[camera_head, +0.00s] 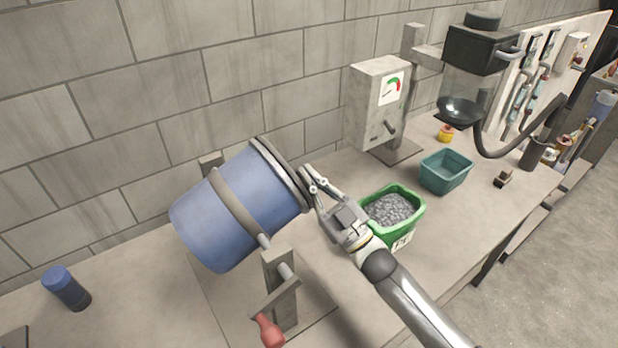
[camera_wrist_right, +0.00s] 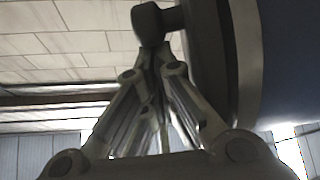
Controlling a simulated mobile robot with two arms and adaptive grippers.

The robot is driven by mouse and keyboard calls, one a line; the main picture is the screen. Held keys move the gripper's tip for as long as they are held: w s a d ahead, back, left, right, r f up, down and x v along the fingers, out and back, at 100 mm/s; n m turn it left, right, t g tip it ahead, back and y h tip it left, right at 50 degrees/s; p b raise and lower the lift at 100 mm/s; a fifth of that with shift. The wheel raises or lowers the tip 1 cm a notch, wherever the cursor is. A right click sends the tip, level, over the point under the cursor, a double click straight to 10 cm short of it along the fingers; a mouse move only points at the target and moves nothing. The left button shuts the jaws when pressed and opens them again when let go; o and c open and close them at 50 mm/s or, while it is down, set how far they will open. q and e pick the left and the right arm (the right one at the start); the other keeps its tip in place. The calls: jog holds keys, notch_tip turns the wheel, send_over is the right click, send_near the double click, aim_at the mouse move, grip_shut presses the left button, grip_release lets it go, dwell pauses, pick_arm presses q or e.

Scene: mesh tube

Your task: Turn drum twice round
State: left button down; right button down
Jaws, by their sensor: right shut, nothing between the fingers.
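The blue drum (camera_head: 225,218) hangs tilted on its stand (camera_head: 279,275), with a dark band around its middle and a dark rim (camera_head: 281,172) at its upper right end. A crank with a red handle (camera_head: 268,331) is at the stand's front. My right gripper (camera_head: 308,172) is at the drum's rim end, fingers shut and empty. In the right wrist view its fingertips (camera_wrist_right: 156,50) meet just below a dark knob (camera_wrist_right: 149,24) beside the rim and blue drum wall (camera_wrist_right: 288,60). I cannot tell whether they touch the knob. My left gripper is out of view.
A green bin of grey gravel (camera_head: 418,213) stands close beside my right wrist. Behind it are a teal bin (camera_head: 446,172) and a gauge box (camera_head: 377,105). The bench front right is clear.

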jog(key=shift+f, duration=0.3)
notch_tip(320, 180, down, 12)
jog(key=s+a+m+t+h+b, duration=0.2)
jog(key=m+t+h+b, duration=0.3)
jog(key=m, duration=1.1)
jog(key=shift+a+f+h+b, duration=0.15)
jog(key=shift+a+h+b, duration=0.2)
jog(key=shift+h+b, duration=1.7)
jog(key=shift+h+p, duration=0.35)
jog(key=shift+w, duration=0.1)
